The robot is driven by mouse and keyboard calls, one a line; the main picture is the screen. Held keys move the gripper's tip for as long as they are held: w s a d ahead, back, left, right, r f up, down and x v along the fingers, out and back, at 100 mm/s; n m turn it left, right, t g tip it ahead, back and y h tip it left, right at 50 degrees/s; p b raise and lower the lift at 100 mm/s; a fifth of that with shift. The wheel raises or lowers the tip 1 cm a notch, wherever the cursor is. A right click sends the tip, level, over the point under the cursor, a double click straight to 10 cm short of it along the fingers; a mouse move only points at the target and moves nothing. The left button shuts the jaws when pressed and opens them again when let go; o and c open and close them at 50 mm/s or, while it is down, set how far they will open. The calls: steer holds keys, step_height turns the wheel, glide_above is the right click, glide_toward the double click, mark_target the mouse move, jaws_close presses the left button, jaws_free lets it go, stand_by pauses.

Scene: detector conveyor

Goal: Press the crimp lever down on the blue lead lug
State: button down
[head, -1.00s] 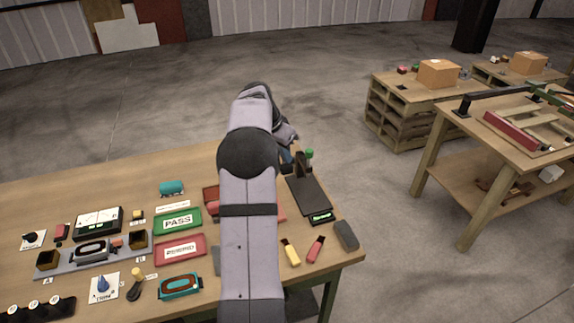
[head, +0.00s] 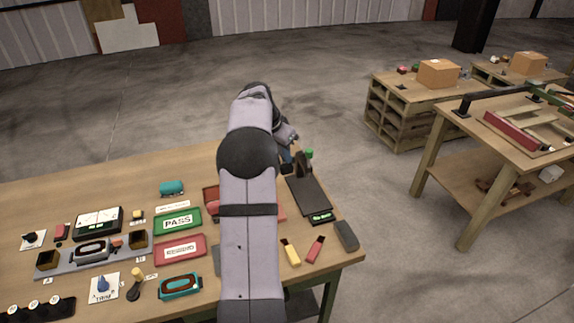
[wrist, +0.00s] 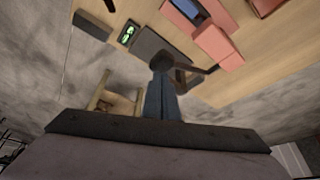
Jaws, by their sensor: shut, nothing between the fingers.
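The crimp station shows in the head view as a dark flat base (head: 310,198) with a lit green display (head: 321,217) at its near end. A dark upright part (head: 303,162) and a green knob (head: 309,153) stand at its far end. My gripper (wrist: 161,88) is shut and empty in the wrist view, its blue-grey fingers pointing toward the dark base (wrist: 160,43). A dark round end (wrist: 162,62) and a bar (wrist: 196,69) show at the fingertips; I cannot tell whether they touch. My arm largely hides the gripper in the head view. I cannot make out the blue lead lug.
A dark block (head: 346,235) sits at the table's right corner. Yellow (head: 290,251) and red (head: 315,249) pieces lie near the front edge. Green PASS (head: 177,221) and red (head: 180,250) trays lie left of my arm. The table's back left is clear.

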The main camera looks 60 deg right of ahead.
mark_target(285, 166)
steer(key=shift+f, duration=0.2)
steer(key=shift+s+a+f+b, duration=0.1)
steer(key=shift+a+f+b, duration=0.05)
steer(key=shift+f+b, duration=1.7)
steer(key=shift+f, duration=0.45)
steer(key=shift+f+b, duration=1.1)
steer(key=shift+f, duration=0.35)
steer(key=shift+d+r+p, duration=0.2)
steer(key=shift+r+p, duration=4.25)
steer(key=shift+r, duration=1.25)
steer(key=shift+a, duration=0.1)
